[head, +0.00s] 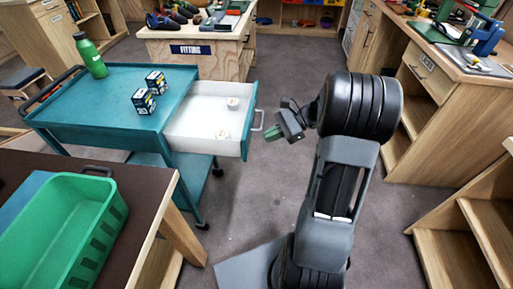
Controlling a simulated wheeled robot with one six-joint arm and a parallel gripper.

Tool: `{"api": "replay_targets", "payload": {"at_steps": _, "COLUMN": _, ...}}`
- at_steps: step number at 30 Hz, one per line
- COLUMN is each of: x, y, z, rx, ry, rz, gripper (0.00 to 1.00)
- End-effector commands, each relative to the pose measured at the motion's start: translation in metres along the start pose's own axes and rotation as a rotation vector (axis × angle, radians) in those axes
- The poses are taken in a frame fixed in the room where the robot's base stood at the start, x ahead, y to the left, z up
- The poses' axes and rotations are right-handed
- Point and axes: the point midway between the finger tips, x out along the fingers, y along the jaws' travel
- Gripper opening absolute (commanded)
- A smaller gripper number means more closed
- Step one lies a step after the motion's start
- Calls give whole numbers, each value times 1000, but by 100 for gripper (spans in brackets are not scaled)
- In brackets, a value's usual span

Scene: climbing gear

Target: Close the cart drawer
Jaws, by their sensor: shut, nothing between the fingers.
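The teal cart (105,110) stands at the left on casters. Its drawer (195,118) is pulled out to the right, with a white inside and a teal front. A grey bar handle (258,120) is on the drawer's front. My gripper (271,133) is shut and empty, just right of the drawer front near the handle. A gap seems to show between them, but I cannot tell its exact depth.
On the cart top are a green bottle (90,55) and two small dark boxes (150,92). A green crate (62,225) sits on a brown table at the front left. Wooden benches stand behind and right. Grey floor (290,75) is open between them.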

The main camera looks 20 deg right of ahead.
Motion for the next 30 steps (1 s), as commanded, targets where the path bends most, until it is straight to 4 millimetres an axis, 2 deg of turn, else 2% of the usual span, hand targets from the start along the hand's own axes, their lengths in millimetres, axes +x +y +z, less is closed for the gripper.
{"api": "replay_targets", "payload": {"at_steps": 1, "x": -4, "y": -2, "z": -36, "rx": 79, "ry": -71, "rz": -71, "gripper": 0}}
{"api": "replay_targets", "payload": {"at_steps": 3, "x": -16, "y": -9, "z": -63, "rx": 163, "ry": -167, "rz": -159, "gripper": 0}}
{"api": "replay_targets", "payload": {"at_steps": 7, "x": -37, "y": -14, "z": -101, "rx": 265, "ry": -305, "rz": -284, "gripper": 0}}
{"api": "replay_targets", "payload": {"at_steps": 12, "x": -52, "y": -16, "z": -125, "rx": 321, "ry": -400, "rz": -369, "gripper": 0}}
{"api": "replay_targets", "payload": {"at_steps": 17, "x": -43, "y": -23, "z": -125, "rx": 332, "ry": -423, "rz": -385, "gripper": 0}}
{"api": "replay_targets", "payload": {"at_steps": 30, "x": 25, "y": -56, "z": -98, "rx": 331, "ry": -421, "rz": -384, "gripper": 0}}
